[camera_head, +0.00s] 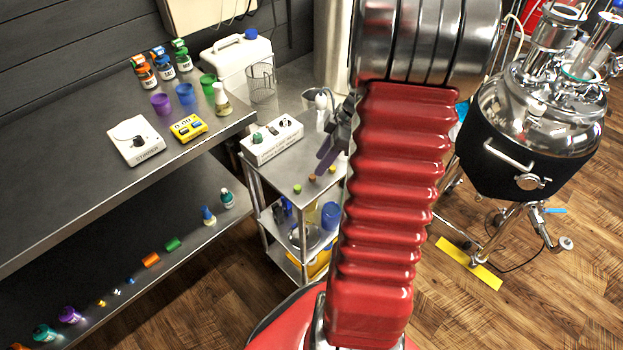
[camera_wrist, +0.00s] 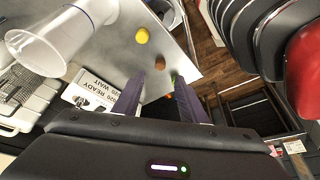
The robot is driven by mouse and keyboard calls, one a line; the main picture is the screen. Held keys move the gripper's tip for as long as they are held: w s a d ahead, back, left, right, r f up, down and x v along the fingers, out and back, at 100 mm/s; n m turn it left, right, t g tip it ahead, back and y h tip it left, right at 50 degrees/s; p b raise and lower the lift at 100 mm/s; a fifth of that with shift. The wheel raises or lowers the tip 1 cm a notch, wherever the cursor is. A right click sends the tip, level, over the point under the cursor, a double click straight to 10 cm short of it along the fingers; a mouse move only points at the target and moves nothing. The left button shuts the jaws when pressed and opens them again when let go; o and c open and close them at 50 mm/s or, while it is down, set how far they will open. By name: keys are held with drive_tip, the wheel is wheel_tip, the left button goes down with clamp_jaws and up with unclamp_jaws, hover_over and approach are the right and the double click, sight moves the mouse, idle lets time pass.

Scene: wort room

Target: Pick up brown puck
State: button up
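The brown puck (camera_head: 312,179) lies on the top of the metal cart, between a green puck (camera_head: 297,188) and a yellowish puck (camera_head: 332,170). In the wrist view the brown puck (camera_wrist: 160,62) shows just beyond the fingertips, roughly midway between them. The yellow puck (camera_wrist: 143,35) and the green puck (camera_wrist: 173,78) lie in a row with it. My gripper (camera_wrist: 159,78) is open, its two purple fingers apart with nothing held. In the head view my gripper (camera_head: 323,160) is above the cart top, partly hidden by my arm.
A white control box (camera_head: 272,140) stands on the cart top beside the pucks. A steel bench (camera_head: 75,170) with bottles and colored cups is at the left. A large steel vessel (camera_head: 540,120) stands at the right. A clear funnel-like vessel (camera_wrist: 60,40) is at upper left in the wrist view.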

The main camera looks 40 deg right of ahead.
sight(313, 176)
drive_tip(key=shift+w+a+f, duration=0.15)
drive_tip(key=shift+f, duration=0.3)
drive_tip(key=shift+d+x, duration=0.2)
drive_tip(key=shift+x, duration=2.4)
drive_tip(key=shift+f, duration=0.1)
drive_tip(key=shift+c, duration=0.5)
clamp_jaws()
